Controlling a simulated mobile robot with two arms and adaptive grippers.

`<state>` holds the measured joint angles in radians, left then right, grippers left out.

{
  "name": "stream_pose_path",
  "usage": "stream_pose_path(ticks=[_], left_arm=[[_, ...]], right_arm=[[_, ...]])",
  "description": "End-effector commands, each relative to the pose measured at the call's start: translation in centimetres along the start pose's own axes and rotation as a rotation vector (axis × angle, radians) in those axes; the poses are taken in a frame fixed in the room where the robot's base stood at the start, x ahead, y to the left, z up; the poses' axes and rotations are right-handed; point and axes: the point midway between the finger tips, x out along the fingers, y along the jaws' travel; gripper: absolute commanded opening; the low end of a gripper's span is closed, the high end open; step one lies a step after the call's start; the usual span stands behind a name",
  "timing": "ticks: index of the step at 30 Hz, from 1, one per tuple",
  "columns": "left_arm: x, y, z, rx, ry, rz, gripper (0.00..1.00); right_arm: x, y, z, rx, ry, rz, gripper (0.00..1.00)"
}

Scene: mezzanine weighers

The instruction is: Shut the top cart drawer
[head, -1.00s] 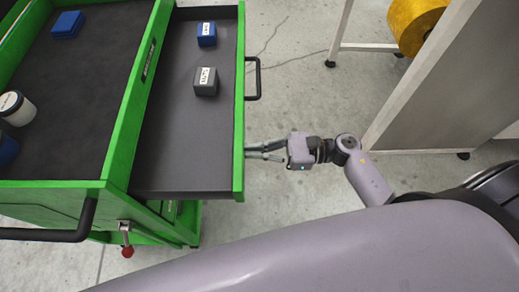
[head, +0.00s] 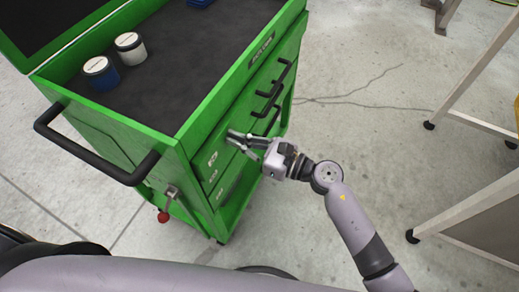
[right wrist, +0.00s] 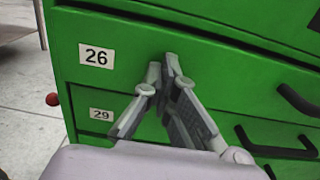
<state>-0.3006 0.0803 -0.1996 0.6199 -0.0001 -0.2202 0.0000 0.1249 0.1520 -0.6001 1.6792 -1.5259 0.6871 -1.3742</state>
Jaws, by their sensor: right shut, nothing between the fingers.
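The green cart (head: 150,190) stands at the left in the head view. Its top drawer (head: 238,113) is in, with its front about level with the cart's side, and its inside is hidden. In the right wrist view the drawer front (right wrist: 225,75) carries the label 26 and has a black handle (right wrist: 297,100) at the right. My right gripper (head: 232,137) is shut and empty. Its fingertips (right wrist: 165,65) are at the drawer front, right of the label; I cannot tell whether they touch. My left gripper is not in view.
Two lidded jars (head: 130,47) and a blue item (head: 200,2) are on the cart's dark top. A black push handle (head: 95,150) sticks out at its near end. Lower drawers have black handles. Bare floor (head: 340,95) lies right of the cart; a frame (head: 475,120) stands farther right.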

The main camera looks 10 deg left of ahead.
Motion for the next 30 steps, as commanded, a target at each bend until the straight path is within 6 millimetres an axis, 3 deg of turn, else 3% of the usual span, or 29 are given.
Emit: stream_pose_path(ticks=[7,21,26,30], left_arm=[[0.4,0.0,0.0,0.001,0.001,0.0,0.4],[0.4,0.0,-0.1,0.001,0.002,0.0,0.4],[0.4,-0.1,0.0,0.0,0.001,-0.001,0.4],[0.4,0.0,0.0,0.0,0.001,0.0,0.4]], right_arm=[[2.0,-0.1,0.0,-0.002,0.0,-0.001,0.0],[2.5,0.1,0.1,0.0,-0.002,0.001,0.0],[1.7,0.1,0.1,-0.001,-0.002,0.001,0.0],[-0.8,0.0,-0.1,-0.001,0.002,-0.002,0.0]])
